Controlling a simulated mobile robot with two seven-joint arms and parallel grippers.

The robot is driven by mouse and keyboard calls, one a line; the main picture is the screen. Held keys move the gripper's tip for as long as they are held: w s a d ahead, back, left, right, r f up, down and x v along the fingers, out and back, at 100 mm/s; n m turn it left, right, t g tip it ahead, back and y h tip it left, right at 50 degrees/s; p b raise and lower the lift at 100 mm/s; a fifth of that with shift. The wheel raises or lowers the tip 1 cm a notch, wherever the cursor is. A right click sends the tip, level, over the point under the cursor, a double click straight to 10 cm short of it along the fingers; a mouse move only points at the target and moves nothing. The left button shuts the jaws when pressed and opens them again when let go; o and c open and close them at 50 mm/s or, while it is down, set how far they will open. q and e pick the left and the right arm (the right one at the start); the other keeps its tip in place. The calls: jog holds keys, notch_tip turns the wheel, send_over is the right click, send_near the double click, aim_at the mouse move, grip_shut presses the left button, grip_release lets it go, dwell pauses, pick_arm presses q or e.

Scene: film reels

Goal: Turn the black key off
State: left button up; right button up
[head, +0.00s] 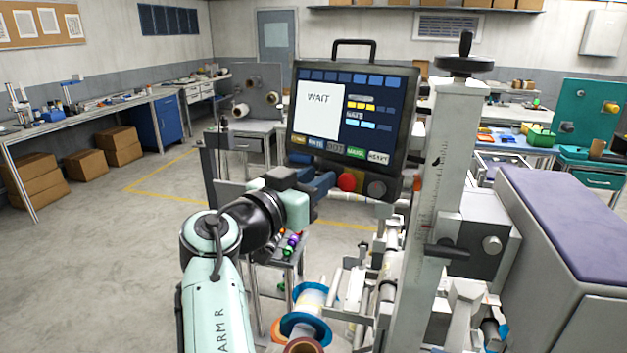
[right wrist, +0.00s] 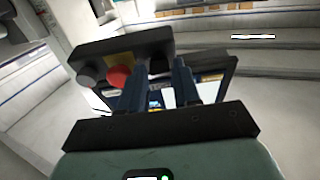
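The control box (head: 362,184) hangs below the screen and carries a red button (head: 347,182) and a dark round knob (head: 377,188). My right gripper (head: 322,184) reaches the box's left part from the left, beside the red button. In the right wrist view its two blue fingers (right wrist: 160,75) stand apart, with a gap between them. A small dark piece, probably the black key (right wrist: 160,66), shows between the fingertips against the box; its turn position cannot be read. In the head view the gripper hides this spot. My left gripper is not in view.
The screen (head: 352,113) above the box reads WAIT. A white column with a handwheel (head: 466,65) stands close on the right. Reels and rollers (head: 307,312) lie below. The floor (head: 100,250) to the left is open.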

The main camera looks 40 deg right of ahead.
grip_shut()
jog(key=shift+n, duration=0.4)
jog(key=n+t+y+p, duration=0.1)
jog(key=n, duration=0.3)
jog(key=n+p, duration=0.1)
jog(key=n, duration=0.4)
jog(key=n+t+y+p, duration=0.1)
jog(key=n+p, duration=0.1)
jog(key=n, duration=0.3)
jog(key=shift+s+d+r+t+y, duration=0.1)
jog(key=shift+s+r+t+y, duration=0.1)
jog(key=shift+r+t+y, duration=0.1)
pick_arm(q)
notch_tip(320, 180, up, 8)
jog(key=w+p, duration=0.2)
jog(key=p, duration=0.1)
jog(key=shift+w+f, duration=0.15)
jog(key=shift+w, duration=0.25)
pick_arm(e)
jog(key=shift+n+y, duration=0.5)
jog(key=shift+n, duration=2.1)
